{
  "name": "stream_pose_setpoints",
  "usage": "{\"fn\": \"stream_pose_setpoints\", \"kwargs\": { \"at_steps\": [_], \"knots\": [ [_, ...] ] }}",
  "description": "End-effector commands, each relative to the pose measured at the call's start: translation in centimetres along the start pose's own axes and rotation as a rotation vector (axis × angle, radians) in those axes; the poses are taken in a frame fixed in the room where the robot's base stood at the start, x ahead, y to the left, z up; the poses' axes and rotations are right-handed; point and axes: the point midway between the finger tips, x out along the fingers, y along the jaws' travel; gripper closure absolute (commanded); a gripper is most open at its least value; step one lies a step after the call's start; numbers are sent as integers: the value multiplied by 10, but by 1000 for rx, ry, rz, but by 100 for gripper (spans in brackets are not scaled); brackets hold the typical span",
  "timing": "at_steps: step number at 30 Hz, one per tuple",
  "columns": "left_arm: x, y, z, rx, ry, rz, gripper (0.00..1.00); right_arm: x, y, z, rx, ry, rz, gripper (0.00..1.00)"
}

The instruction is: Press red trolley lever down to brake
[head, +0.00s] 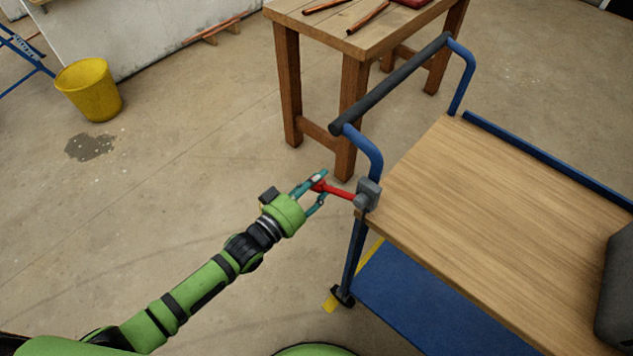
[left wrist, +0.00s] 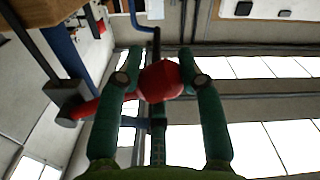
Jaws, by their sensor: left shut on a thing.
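The red lever (head: 340,191) sticks out to the left from a grey pivot block (head: 367,195) at the near left corner of the trolley (head: 480,190). It looks close to level, its outer end slightly higher. My left gripper (head: 318,190) is at the outer end of the lever, its teal fingers shut on the red knob. In the left wrist view the red knob (left wrist: 160,82) sits between the two fingers, and the grey block (left wrist: 68,102) shows at left. My right gripper is in neither view.
The trolley has a dark push handle (head: 390,85) on blue tubes, a wooden top and a blue lower shelf (head: 420,300). A wooden workbench (head: 350,30) stands behind it. A yellow bucket (head: 90,90) stands at far left near a dark floor patch (head: 90,147). Floor around my left arm is clear.

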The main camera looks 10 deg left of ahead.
Motion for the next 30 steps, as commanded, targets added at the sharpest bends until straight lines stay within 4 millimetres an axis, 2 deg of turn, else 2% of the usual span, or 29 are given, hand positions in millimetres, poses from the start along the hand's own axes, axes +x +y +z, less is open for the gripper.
{"fn": "stream_pose_setpoints", "kwargs": {
  "at_steps": [6, 7, 9, 21, 26, 30],
  "knots": [
    [0, 0, 2, -8, -4, -1, 100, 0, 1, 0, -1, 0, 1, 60],
    [0, 0, 2, -8, -4, -1, 58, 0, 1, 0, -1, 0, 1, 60],
    [0, 0, 2, -7, -4, -1, 37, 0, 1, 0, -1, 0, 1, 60],
    [-5, 0, 2, -3, -4, -1, 37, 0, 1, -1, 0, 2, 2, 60],
    [-28, -1, 3, -2, -7, -2, 37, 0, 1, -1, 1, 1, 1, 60],
    [-60, 0, 3, -3, -7, -2, 37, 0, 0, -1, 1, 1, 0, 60]
  ]
}}
